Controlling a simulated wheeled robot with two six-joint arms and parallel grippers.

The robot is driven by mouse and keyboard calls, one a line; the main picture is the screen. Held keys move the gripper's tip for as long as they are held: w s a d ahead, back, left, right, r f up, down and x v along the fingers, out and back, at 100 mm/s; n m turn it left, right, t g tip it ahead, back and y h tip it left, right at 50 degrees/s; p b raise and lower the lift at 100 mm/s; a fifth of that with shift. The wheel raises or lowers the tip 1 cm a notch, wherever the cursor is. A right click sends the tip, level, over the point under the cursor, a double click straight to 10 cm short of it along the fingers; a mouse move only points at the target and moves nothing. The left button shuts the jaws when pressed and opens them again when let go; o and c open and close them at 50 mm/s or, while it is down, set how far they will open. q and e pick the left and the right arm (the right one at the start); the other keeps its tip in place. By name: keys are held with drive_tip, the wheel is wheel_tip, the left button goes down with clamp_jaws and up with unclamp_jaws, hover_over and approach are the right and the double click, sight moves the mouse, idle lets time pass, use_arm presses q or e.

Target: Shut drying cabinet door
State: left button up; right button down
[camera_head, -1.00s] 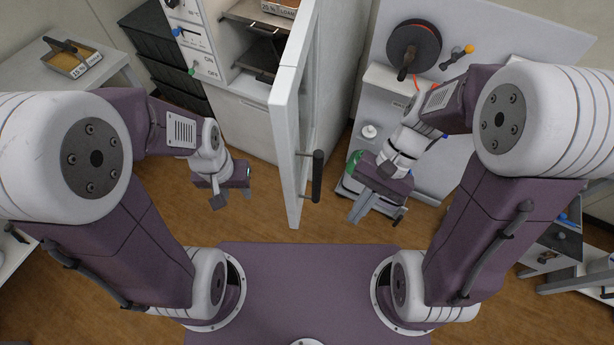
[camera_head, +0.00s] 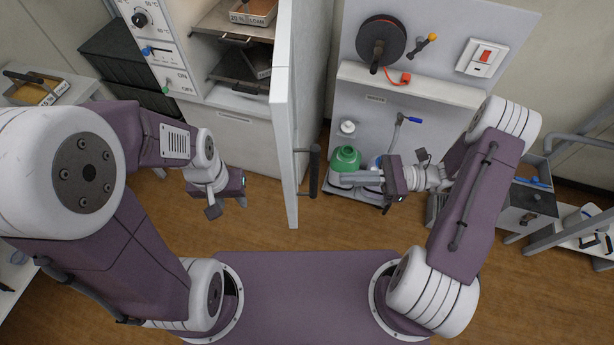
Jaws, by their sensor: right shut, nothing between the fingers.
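The drying cabinet (camera_head: 236,120) is white and stands at the upper left, with dials and switches on its front. Its white door (camera_head: 283,130) stands open, seen nearly edge-on and pointing toward me. A dark bar handle (camera_head: 314,171) is on the door's right face, near its free edge. My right gripper (camera_head: 345,177) is shut and empty, fingers pointing left, just right of the handle and apart from it in the picture. My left gripper (camera_head: 227,207) is open and empty, left of the door and in front of the cabinet.
Inside the cabinet are shelves and a labelled soil tray (camera_head: 253,12). A panel (camera_head: 440,45) with a hose reel (camera_head: 381,41) stands right of the door. A green bottle (camera_head: 346,158) is behind my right gripper. Open wooden floor lies in front of the door.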

drive_tip(key=a+p, duration=0.1)
drive_tip(key=a, duration=1)
drive_tip(key=shift+p, duration=0.3)
